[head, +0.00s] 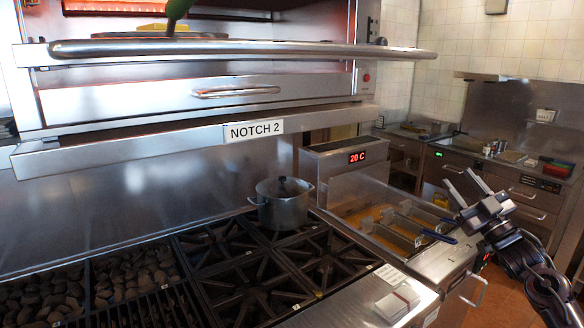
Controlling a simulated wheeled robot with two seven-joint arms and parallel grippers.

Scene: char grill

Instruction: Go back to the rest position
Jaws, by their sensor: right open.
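My right gripper (464,188) is at the right of the head view, its two fingers spread apart and pointing up and left. Nothing is between the fingers. It appears in front of the counter and the fryer area, clear of the stove. My left gripper is not in view.
A lidded steel pot (283,208) stands at the back of the black burner grates (247,288). Charcoal (130,272) fills the grill at left. A fryer (352,212) with baskets sits right of the stove. The steel oven (190,100) labelled NOTCH 2 overhangs the stove.

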